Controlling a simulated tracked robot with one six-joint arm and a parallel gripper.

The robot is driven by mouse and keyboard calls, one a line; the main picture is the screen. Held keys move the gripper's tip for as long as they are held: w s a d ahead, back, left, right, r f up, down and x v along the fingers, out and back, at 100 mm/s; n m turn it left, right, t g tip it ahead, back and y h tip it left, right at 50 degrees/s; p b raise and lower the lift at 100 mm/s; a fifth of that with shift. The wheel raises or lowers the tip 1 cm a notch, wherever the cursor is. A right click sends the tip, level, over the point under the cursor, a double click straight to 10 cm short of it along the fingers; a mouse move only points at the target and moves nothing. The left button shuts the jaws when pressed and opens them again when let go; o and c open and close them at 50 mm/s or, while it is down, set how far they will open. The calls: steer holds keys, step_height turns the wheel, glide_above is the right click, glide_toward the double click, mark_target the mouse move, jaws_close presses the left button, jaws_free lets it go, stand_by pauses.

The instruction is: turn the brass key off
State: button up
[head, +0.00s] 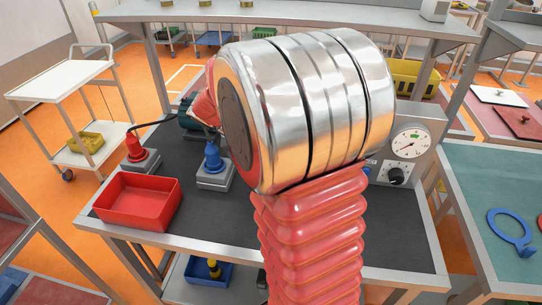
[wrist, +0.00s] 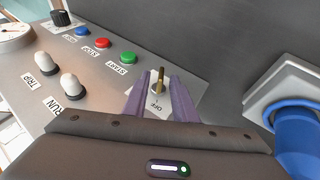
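The brass key (wrist: 160,82) stands in a light plate on the grey panel, with an upside-down OFF label just below it in the wrist view. My gripper (wrist: 161,84) has two purple fingers, one on each side of the key. The fingers are apart, and a gap shows between the key and each finger. The key looks nearly edge-on, so I cannot tell its exact turn. In the head view my own arm hides the key and the gripper.
Start (wrist: 128,57), stop (wrist: 102,43) and reset buttons and TRIP and RUN toggles (wrist: 70,85) sit left of the key. A blue plug in a grey socket (wrist: 282,92) is at right. A red tray (head: 138,205) and a gauge (head: 409,143) stand on the bench.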

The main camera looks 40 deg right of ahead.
steer(key=v, duration=1.3)
steer(key=shift+a+r, duration=0.2)
steer(key=shift+r, duration=0.15)
steer(key=shift+w, duration=0.1)
steer(key=s+a+f+n+t+y, duration=0.2)
steer(key=s+a+f+n+y, duration=0.15)
steer(key=a+f+n, duration=0.35)
steer(key=s+a+r+n+t+y, duration=0.2)
steer(key=s+a+r+t+y, duration=0.1)
steer(key=s+a, duration=0.7)
steer(key=shift+s+a+r+t+y, duration=0.25)
steer(key=shift+a+t+y, duration=0.2)
steer(key=shift+a+t, duration=0.85)
